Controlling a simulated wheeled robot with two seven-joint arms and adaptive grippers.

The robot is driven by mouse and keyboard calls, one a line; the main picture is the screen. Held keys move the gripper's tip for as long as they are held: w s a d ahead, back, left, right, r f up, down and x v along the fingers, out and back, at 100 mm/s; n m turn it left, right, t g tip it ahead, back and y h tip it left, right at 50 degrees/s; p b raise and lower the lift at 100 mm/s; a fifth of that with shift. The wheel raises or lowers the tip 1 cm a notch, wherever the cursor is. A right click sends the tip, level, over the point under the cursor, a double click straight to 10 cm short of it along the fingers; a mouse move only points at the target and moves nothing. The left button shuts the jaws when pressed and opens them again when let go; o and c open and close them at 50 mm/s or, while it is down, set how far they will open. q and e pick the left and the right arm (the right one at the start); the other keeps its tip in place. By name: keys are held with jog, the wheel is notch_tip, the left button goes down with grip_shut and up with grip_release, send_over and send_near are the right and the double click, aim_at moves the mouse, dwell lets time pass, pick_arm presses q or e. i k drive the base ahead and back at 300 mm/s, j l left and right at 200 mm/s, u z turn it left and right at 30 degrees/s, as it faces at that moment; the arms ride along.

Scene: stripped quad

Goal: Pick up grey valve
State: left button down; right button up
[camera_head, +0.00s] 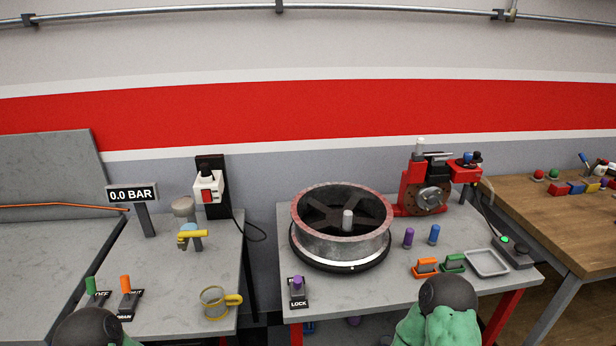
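No part is plainly marked as the grey valve. A pale grey upright peg (347,220) stands at the middle of the wheel rim (340,248) on the middle table. A whitish peg (420,145) stands on top of the red machine (418,190). I cannot tell which of these, if either, is the valve. A purple peg (408,238) and a blue peg (434,234) stand on the table right of the rim. Dark and green rounded parts of my arms show at the bottom edge; no gripper fingers are visible.
Orange and green blocks (426,267) and a grey tray (487,262) sit at the middle table's right. A purple-topped lock lever (298,287) is at its front left. The left table holds a yellow cup (216,301) and levers. A wooden table (560,225) is at right.

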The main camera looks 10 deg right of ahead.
aim_at(348, 214)
jog(key=i+l, duration=0.2)
jog(key=l, duration=0.2)
jog(key=i+l, duration=0.15)
jog(key=l, duration=0.25)
jog(key=i+l+u, duration=0.1)
jog(key=l, duration=0.25)
jog(key=i, duration=0.1)
